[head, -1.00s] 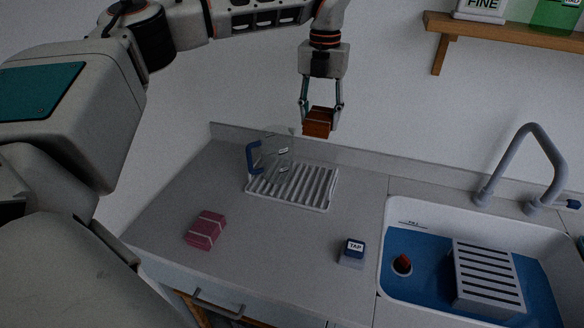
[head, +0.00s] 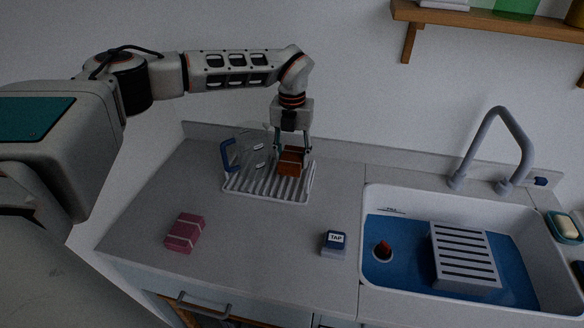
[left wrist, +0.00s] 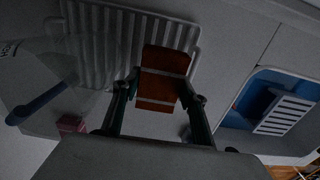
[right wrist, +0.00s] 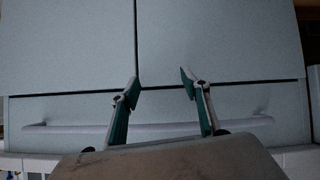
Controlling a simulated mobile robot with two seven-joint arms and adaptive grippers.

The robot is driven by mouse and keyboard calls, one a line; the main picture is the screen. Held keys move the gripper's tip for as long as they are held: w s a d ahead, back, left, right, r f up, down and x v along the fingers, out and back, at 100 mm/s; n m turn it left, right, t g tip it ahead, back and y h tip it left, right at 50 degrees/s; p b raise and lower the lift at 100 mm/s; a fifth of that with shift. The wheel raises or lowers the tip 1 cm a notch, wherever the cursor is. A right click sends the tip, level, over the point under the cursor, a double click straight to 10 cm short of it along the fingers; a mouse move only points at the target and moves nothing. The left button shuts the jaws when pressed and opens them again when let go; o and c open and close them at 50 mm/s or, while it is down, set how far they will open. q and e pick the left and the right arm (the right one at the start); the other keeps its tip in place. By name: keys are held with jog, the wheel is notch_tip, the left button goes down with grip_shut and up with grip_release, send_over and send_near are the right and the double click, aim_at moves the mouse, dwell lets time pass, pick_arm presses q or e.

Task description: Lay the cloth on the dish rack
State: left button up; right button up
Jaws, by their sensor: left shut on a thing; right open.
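An orange-brown folded cloth with pale stripes (head: 290,161) is held in my left gripper (head: 291,153), over the right back part of the white ribbed dish rack (head: 262,188). In the left wrist view the cloth (left wrist: 160,78) sits between the two fingers (left wrist: 158,92), with the rack (left wrist: 95,30) behind it. I cannot tell whether the cloth touches the rack's ribs. My right gripper (right wrist: 160,90) is open and empty, facing a cabinet front.
A pink folded cloth (head: 184,232) and a small box marked TAP (head: 334,241) lie on the counter (head: 260,255). The sink (head: 372,232) is at right.

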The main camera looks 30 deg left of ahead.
aim_at(292, 157)
pick_arm(q)
jog(key=shift+f, duration=2.25)
jog(key=shift+f, duration=0.1)
jog(key=o, duration=0.7)
notch_tip(292, 157, up, 12)
jog(key=shift+r+b, duration=0.1)
jog(key=shift+b, duration=0.35)
jog(key=shift+s+d, duration=0.1)
